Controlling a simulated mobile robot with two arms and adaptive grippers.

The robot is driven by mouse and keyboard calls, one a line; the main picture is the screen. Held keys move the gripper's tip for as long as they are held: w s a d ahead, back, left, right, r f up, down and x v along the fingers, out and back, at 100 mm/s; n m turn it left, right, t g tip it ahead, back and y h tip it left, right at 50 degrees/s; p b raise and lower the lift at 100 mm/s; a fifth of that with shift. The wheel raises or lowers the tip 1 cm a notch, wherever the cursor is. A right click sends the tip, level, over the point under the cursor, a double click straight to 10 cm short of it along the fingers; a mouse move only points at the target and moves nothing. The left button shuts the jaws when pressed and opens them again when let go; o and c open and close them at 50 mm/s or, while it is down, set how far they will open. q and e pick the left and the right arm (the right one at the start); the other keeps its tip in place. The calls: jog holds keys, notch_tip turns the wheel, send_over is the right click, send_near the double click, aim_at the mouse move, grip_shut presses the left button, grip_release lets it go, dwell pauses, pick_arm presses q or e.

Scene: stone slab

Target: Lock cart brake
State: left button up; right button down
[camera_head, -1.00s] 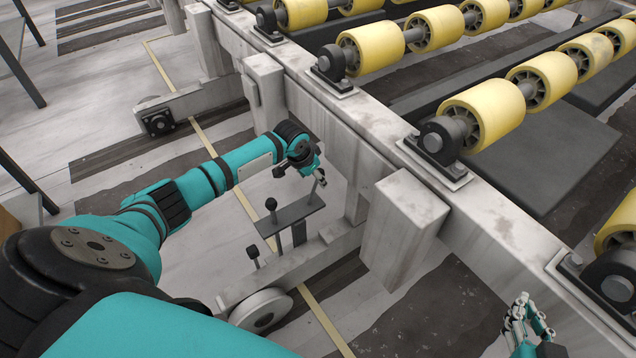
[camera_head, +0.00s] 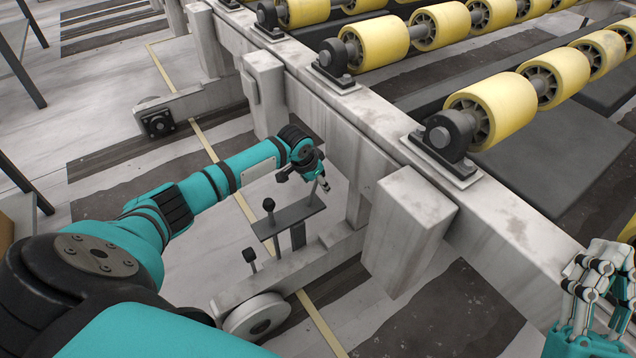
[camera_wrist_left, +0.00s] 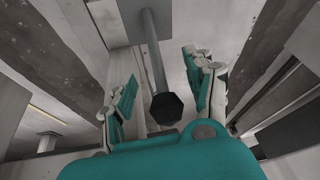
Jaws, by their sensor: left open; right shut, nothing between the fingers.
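The cart's brake fitting is a dark grey bracket plate (camera_head: 290,217) on the frame's lower beam. A short lever with a black knob (camera_head: 269,204) stands at its left end. A second lever rod (camera_head: 313,192) stands at its right end, its top hidden by my left gripper (camera_head: 305,181). That gripper is open just above the plate. In the left wrist view, a grey rod with a dark faceted knob (camera_wrist_left: 167,108) lies between the two open fingers (camera_wrist_left: 162,88), with gaps on both sides. My right gripper (camera_head: 600,265) is shut and empty at the lower right, away from the levers.
A third small black-knobbed lever (camera_head: 249,255) stands lower left, above a pale wheel (camera_head: 257,316). The worn white frame (camera_head: 510,222) with a block-like post (camera_head: 410,228) stands right of my left gripper. Yellow rollers (camera_head: 490,110) fill the upper right.

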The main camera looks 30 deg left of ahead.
dwell(0.3)
pick_arm(q)
jog(key=shift+f, duration=0.1)
grip_shut()
dwell(0.4)
